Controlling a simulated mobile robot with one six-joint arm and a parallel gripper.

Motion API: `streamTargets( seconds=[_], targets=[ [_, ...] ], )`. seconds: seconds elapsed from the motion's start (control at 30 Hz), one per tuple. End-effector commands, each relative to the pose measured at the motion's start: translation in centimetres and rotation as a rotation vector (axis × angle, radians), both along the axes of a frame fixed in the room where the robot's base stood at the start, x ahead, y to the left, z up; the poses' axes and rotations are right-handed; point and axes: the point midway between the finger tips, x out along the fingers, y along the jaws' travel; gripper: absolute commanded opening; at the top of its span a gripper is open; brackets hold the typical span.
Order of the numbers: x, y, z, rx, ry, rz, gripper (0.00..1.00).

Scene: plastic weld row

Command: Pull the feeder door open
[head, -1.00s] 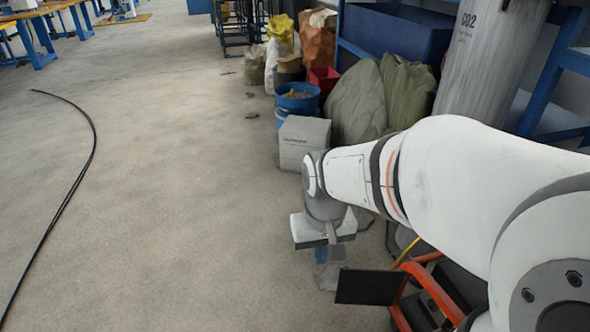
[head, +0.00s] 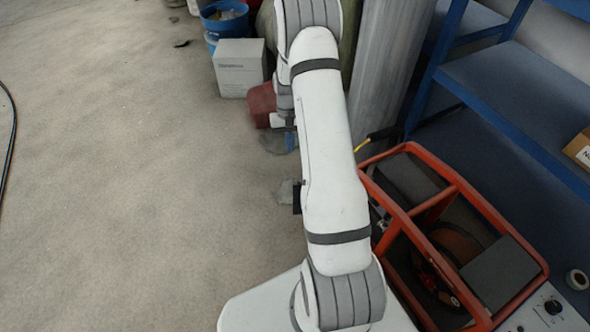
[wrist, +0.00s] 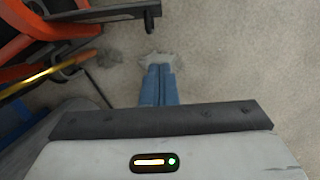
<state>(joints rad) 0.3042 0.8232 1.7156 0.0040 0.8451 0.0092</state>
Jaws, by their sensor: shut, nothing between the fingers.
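The feeder (head: 452,192) is an orange tubular frame with dark panels and a reel inside, at the right in the head view. Its frame also shows at the top left of the wrist view (wrist: 45,48). A dark strip, seemingly the feeder door seen edge-on (wrist: 108,14), juts from the frame there and ends in a small black fitting. In the head view a small black piece (head: 297,197) shows beside my arm, which hides the rest.
A white box (head: 240,68) and blue bucket (head: 225,18) stand beyond my arm.

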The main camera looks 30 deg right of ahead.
Motion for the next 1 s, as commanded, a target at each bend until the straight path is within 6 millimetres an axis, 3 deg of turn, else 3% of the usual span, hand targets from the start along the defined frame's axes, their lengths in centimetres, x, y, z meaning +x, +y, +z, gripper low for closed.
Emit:
streamTargets(
  seconds=[0.17,0.6,0.8,1.0],
  targets=[
    [-0.3,0.0,-2.0,0.002,0.006,-0.002,0.0],
    [-2.4,0.8,-10.8,0.002,0.006,-0.001,0.0],
    [-5.0,1.6,-10.1,0.001,0.002,0.0,0.0],
    [-6.0,2.0,-10.0,0.001,0.002,0.0,0.0]
  ],
)
